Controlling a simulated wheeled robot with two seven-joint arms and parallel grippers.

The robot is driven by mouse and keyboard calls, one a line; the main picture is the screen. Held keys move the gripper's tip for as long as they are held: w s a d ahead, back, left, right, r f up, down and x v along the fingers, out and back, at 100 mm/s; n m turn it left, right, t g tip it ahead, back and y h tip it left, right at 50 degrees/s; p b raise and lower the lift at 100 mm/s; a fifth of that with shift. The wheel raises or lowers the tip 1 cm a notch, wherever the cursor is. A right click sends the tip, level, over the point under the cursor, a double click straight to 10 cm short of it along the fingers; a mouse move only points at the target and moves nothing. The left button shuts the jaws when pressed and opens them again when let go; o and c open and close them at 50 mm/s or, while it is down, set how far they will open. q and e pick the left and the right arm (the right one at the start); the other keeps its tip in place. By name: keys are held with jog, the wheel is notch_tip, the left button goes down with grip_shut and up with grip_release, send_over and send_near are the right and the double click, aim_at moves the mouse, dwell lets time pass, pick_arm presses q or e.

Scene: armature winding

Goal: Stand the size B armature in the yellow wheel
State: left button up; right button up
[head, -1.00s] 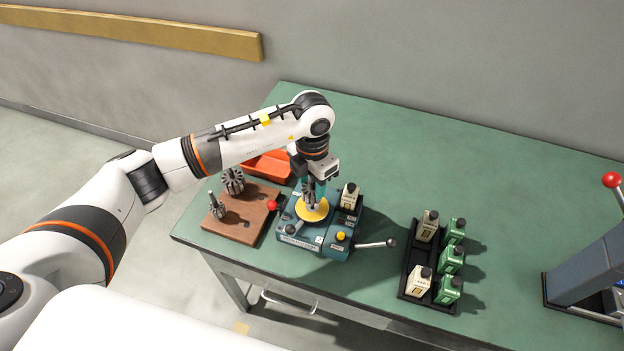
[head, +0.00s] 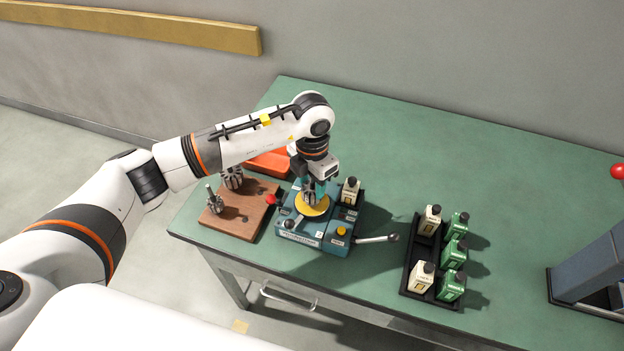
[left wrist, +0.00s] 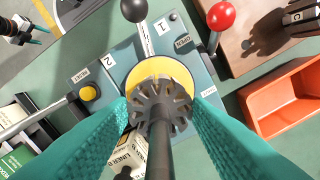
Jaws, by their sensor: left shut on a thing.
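My left gripper (head: 316,188) is shut on the shaft of a grey slotted armature (left wrist: 160,100), pointing down over the yellow wheel (head: 313,210). In the left wrist view the armature's toothed core lies over the yellow wheel (left wrist: 157,64), between my two teal fingers (left wrist: 160,140). I cannot tell whether its lower end is in the wheel or just above it. The wheel sits on a blue-green winding fixture (head: 315,238). No size mark shows on the held armature. My right gripper (left wrist: 36,34) shows at the top left of the left wrist view, fingers apart.
A wooden block (head: 240,220) left of the fixture carries a larger armature (head: 232,178) and a smaller one (head: 214,201). An orange bin (head: 268,163) is behind. Levers with red and black knobs surround the wheel. A black bottle rack (head: 409,277) stands to the right.

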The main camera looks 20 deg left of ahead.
dwell(0.3)
pick_arm(q)
jog(key=o, duration=1.2)
jog(key=shift+o, duration=0.2)
jog(key=shift+r, duration=0.15)
jog(key=shift+r+p, duration=1.3)
jog(key=shift+r, duration=0.85)
